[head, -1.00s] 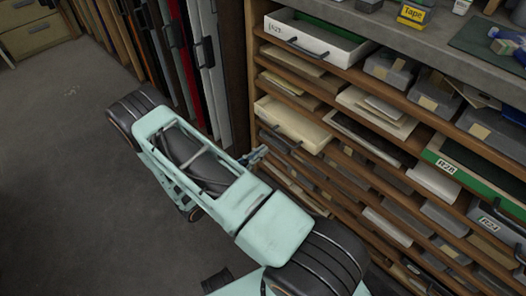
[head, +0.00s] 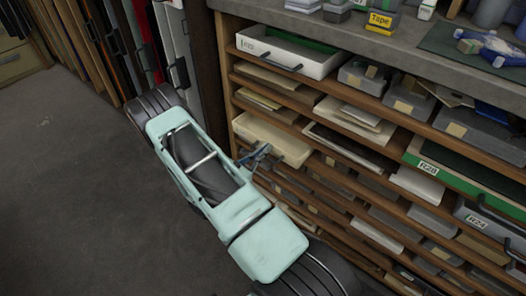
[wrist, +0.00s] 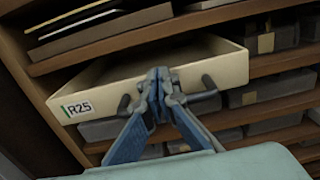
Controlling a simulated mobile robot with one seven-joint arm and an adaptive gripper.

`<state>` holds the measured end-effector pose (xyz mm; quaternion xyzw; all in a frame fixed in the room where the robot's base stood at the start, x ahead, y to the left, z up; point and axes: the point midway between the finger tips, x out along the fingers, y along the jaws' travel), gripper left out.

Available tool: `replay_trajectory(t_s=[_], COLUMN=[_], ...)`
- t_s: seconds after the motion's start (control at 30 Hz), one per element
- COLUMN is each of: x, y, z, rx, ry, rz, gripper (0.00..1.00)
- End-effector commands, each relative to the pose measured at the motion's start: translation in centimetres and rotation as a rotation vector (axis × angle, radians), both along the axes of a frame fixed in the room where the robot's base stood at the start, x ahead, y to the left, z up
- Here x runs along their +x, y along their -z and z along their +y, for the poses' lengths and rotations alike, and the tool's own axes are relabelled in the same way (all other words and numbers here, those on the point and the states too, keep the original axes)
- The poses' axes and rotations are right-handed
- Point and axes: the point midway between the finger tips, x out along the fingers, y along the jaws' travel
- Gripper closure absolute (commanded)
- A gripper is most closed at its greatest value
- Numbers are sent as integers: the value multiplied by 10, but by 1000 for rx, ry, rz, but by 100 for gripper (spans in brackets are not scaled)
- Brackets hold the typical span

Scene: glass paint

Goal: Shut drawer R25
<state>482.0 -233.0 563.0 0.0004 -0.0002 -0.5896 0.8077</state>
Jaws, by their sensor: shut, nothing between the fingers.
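Drawer R25 is a shallow cream drawer; its labelled front (wrist: 105,97) fills the middle of the wrist view, and the drawer also shows in the head view (head: 285,143). It stands partly out of the shelf unit. Its dark handle (wrist: 208,92) shows on both sides of my fingers, which hide the middle of it. My gripper (wrist: 159,76) has blue fingers, shut and empty, right in front of the drawer front. In the head view my gripper (head: 263,151) overlaps the drawer front. I cannot tell whether the fingertips touch it.
A white drawer (head: 312,66) stands open higher up at the left. A green-fronted drawer labelled R28 (head: 470,182) and a grey one labelled R24 (head: 490,224) are at the right. Boards and panels (head: 132,45) stand left of the shelf unit. The grey floor (head: 70,190) is clear.

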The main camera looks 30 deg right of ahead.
Motion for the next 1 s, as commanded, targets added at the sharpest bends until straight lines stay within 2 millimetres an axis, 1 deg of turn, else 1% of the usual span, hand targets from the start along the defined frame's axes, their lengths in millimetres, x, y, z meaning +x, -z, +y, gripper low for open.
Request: replay_trajectory(t_s=[0.07, 0.13, 0.4, 0.5, 0.87, 1.0], x=[0, 2, 16, 18, 19, 20], y=[0, 0, 0, 0, -1, -1], z=[-1, -7, -50, -57, -60, -55], rx=[0, -1, -3, -1, -2, -3], ry=[0, 1, 0, -1, 0, 1], rz=[0, 0, -1, 1, -2, -2], gripper=[100, 100, 100, 100, 100, 100])
